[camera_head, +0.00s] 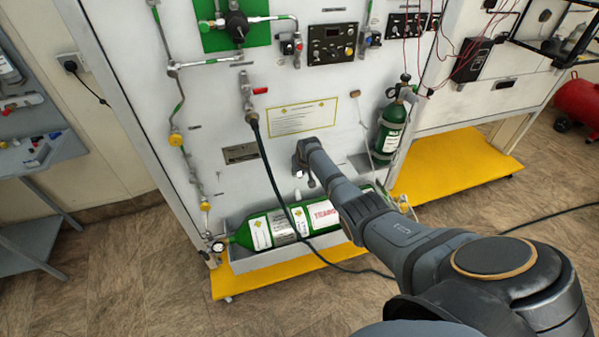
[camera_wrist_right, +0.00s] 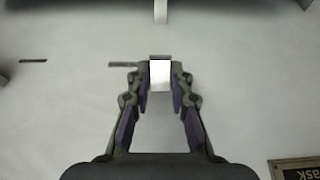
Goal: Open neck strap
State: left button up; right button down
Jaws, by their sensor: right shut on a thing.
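My right arm reaches in from the lower right, and my right gripper (camera_head: 303,172) is at the white panel just above the lying green cylinder (camera_head: 262,232). In the right wrist view its two fingers (camera_wrist_right: 160,78) are closed on a small bright white piece (camera_wrist_right: 160,73). I cannot tell whether this piece is the neck strap. My forearm hides part of the lying cylinder. A smaller green cylinder (camera_head: 391,127) stands upright against the panel to the right, with its valve on top. My left gripper is not in view.
The lying cylinder rests in a grey tray (camera_head: 285,255) above a yellow base (camera_head: 232,285). A dark hose (camera_head: 270,170) hangs across the panel and over the cylinder. A grey shelf unit (camera_head: 40,155) stands left. The floor in front of the base is open.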

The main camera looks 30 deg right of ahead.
jog(key=shift+w, duration=0.1)
jog(key=c, duration=1.2)
grip_release()
jog(key=shift+f, duration=0.1)
jog(key=v, duration=1.2)
